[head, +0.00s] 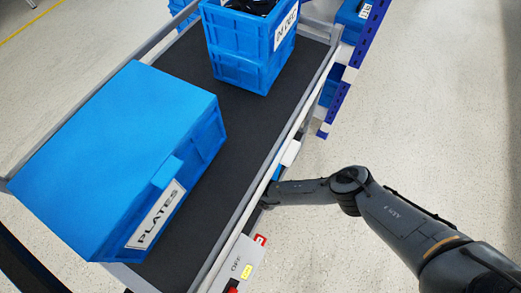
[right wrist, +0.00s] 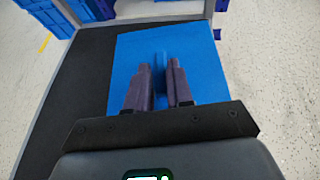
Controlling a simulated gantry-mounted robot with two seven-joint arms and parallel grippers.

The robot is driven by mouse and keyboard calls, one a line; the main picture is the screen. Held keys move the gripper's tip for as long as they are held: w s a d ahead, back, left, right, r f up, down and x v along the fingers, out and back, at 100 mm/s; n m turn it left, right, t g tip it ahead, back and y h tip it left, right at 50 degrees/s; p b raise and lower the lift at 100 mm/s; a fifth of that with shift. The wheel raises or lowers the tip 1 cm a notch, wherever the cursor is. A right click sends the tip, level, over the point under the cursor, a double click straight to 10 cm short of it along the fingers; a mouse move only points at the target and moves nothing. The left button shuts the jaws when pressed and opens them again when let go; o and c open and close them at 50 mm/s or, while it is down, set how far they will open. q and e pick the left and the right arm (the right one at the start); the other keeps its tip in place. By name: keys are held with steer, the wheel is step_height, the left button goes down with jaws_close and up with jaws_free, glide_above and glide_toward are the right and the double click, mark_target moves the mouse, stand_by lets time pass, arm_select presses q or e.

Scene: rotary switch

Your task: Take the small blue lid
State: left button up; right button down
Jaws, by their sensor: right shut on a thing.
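The small blue lid (right wrist: 190,60) is a flat blue panel in the right wrist view, with a narrow upright blue grip (right wrist: 160,80) on it. My right gripper (right wrist: 158,82) is shut on this grip, one dark finger on each side. In the head view my right arm comes in from the right, and its hand (head: 268,196) is at the cart's right rail, with the fingers hidden. A small blue patch (head: 277,173) shows there; I cannot tell if it is the lid. My left gripper is not in view.
A large closed blue box (head: 110,130) labelled PLATES stands on the cart's black mat (head: 225,130). Stacked blue crates (head: 240,65) stand at the far end. A grey panel marked OFF (head: 237,262) is at the near right edge. Open floor (head: 430,120) lies to the right.

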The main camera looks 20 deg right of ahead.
steer(key=s+p, duration=0.1)
steer(key=s, duration=0.1)
steer(key=s+p, duration=0.1)
steer(key=s, duration=0.1)
steer(key=shift+a+r+p, duration=0.2)
steer(key=shift+a+p, duration=0.1)
steer(key=shift+s+a+f+p, duration=0.15)
steer(key=shift+s+p, duration=0.25)
steer(key=shift+s, duration=0.4)
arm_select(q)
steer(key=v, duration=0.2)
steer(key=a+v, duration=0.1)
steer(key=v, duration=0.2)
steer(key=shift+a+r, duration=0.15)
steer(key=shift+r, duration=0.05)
arm_select(e)
steer(key=shift+s, duration=0.3)
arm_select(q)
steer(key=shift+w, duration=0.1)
arm_select(e)
steer(key=shift+f, duration=0.1)
